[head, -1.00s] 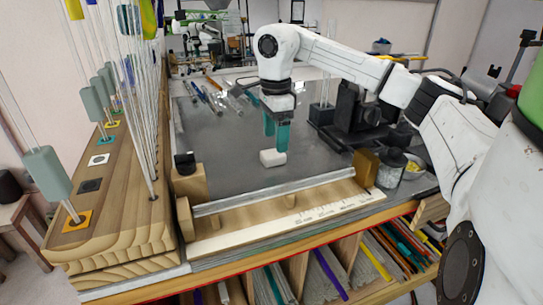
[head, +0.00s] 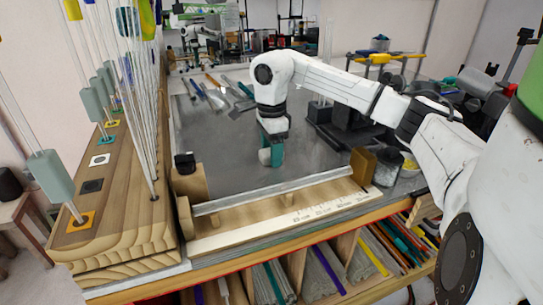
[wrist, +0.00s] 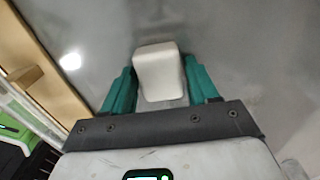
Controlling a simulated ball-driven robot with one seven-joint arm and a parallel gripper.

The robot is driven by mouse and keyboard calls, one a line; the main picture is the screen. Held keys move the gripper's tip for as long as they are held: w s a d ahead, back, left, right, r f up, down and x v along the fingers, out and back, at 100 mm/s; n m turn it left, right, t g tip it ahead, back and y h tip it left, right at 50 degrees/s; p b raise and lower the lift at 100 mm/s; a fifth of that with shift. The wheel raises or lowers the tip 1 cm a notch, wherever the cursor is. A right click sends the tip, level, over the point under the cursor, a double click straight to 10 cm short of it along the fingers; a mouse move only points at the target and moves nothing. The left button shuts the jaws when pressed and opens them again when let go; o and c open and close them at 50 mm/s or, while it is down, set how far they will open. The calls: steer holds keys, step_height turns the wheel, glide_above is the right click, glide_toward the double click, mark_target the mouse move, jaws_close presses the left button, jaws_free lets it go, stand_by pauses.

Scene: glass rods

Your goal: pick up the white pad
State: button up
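The white pad (head: 264,156) is a small, rounded white block on the dark grey worktop. My gripper (head: 271,150) is lowered at it, pointing down, and one green finger hides part of the pad in the head view. In the wrist view the white pad (wrist: 159,73) lies between the two green fingers of my gripper (wrist: 160,82), one on each side. The gaps between fingers and pad look very small, and I cannot tell whether both fingers touch it. No clear space shows under the pad.
A wooden rack with glass rods (head: 100,215) stands at the left. A wooden ledge with a ruler strip (head: 290,220) runs along the front edge. Rods and pens (head: 215,95) lie at the back left. A black stand (head: 345,120) is to the right. The worktop around the pad is mostly clear.

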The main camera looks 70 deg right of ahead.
steer(key=c, duration=0.7)
steer(key=shift+o, duration=0.2)
steer(key=shift+r, duration=0.1)
steer(key=shift+r, duration=0.55)
steer(key=s+a+r, duration=0.1)
steer(key=r, duration=0.1)
steer(key=s+a+r+b, duration=0.1)
steer(key=r, duration=0.2)
steer(key=s+a+r+b, duration=0.1)
steer(key=r, duration=0.1)
steer(key=shift+s+a+r, duration=0.2)
steer(key=shift+a+r, duration=0.15)
steer(key=shift+c, duration=0.7)
steer(key=s+a+r+b, duration=0.1)
steer(key=s+a+r, duration=0.3)
steer(key=s+a, duration=0.2)
steer(key=shift+a+b, duration=0.3)
steer(key=shift+a, duration=0.1)
steer(key=shift+w, duration=0.1)
